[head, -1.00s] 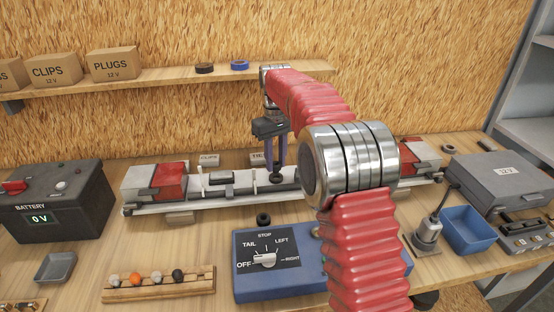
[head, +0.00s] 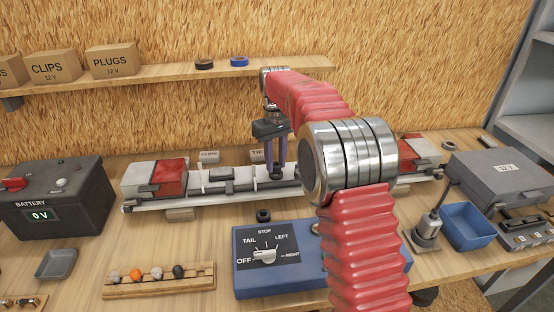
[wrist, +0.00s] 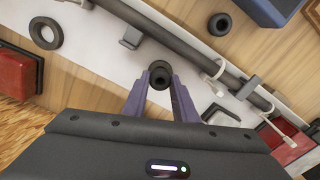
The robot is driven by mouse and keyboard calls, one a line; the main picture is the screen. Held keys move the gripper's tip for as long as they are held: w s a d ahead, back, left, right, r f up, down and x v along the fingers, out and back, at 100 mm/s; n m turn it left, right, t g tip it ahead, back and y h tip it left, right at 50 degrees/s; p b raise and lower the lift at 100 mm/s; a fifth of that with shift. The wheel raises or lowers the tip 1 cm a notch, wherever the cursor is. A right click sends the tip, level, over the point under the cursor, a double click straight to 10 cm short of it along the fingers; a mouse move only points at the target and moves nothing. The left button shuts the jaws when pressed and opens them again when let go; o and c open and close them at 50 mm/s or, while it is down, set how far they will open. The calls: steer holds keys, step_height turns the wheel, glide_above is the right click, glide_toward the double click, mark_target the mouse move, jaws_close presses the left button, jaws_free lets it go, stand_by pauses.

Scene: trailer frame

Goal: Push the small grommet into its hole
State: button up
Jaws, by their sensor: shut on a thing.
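My gripper (wrist: 160,84) is shut on the small grommet (wrist: 160,72), a black rubber ring between the purple fingertips in the wrist view. In the head view my gripper (head: 277,168) points down over the middle of the white trailer frame (head: 200,190). The grommet shows there only as a dark spot at the fingertips. I cannot tell whether it touches the frame. The hole under it is hidden, so I cannot tell whether it is lined up.
Another black grommet (head: 263,216) lies on the bench before the frame, near the blue switch box (head: 285,284). A larger black ring (wrist: 45,33) shows in the wrist view. A dark bar (wrist: 185,58) runs along the frame. A red-and-white lamp (head: 168,180) stands at its left end.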

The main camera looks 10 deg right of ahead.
mark_target(276, 166)
steer(key=shift+f, duration=0.65)
stand_by(0.8)
steer(key=o, duration=0.9)
steer(key=shift+c, duration=0.2)
steer(key=shift+o, duration=0.3)
steer(key=o, duration=0.4)
steer(key=shift+c, duration=0.2)
steer(key=shift+r, duration=0.1)
steer(key=shift+r, duration=3.45)
